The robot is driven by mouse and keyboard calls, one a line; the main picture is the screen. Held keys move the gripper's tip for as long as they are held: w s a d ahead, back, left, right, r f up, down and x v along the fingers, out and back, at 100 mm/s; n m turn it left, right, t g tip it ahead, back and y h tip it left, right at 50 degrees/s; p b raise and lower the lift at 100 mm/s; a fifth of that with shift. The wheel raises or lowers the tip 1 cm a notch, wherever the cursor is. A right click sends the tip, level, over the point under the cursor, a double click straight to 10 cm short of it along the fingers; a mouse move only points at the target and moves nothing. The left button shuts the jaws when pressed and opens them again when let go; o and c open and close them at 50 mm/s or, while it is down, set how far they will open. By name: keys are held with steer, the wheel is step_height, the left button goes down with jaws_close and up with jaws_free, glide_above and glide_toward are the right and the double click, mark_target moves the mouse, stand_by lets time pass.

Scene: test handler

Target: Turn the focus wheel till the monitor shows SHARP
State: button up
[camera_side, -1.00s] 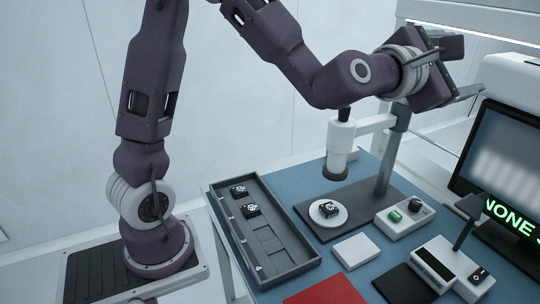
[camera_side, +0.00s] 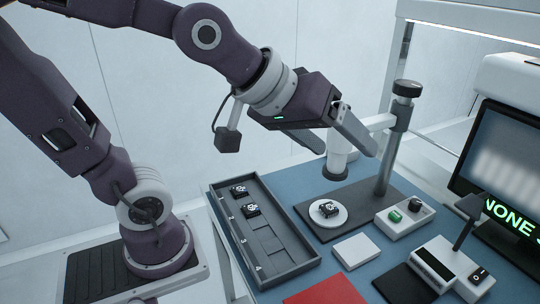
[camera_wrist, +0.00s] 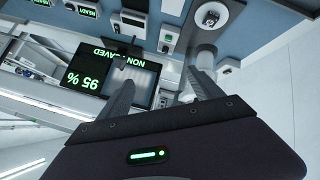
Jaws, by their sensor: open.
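The focus wheel appears to be the black knob (camera_side: 406,88) on top of the grey microscope column (camera_side: 387,165). I cannot pick it out clearly in the wrist view. The monitor (camera_side: 505,165) shows blurred pale bars and green text starting "NONE S", cut off by the frame edge. In the wrist view the monitor (camera_wrist: 146,76) is upside down and reads "NONE SAVED" and "95 %". My gripper (camera_side: 349,153) is open and empty, fingers pointing down and right, left of the knob and lower than it in the side view. Its fingers (camera_wrist: 164,82) also show spread in the wrist view.
A white microscope head (camera_side: 340,150) hangs over a round white stage (camera_side: 327,222) with a small black part. A grey tray (camera_side: 293,268) holds two similar parts. A box with green and black knobs (camera_side: 396,224) and a white block (camera_side: 356,251) stand nearby.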

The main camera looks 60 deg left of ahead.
steer(key=s+a+f+m+g+y, duration=0.1)
steer(key=s+a+f+m+g, duration=0.1)
steer(key=s, duration=0.6)
steer(key=shift+s+a+f+m, duration=0.4)
steer(key=shift+a+m, duration=0.3)
steer(key=shift+a, duration=0.55)
steer(key=shift+w, duration=0.15)
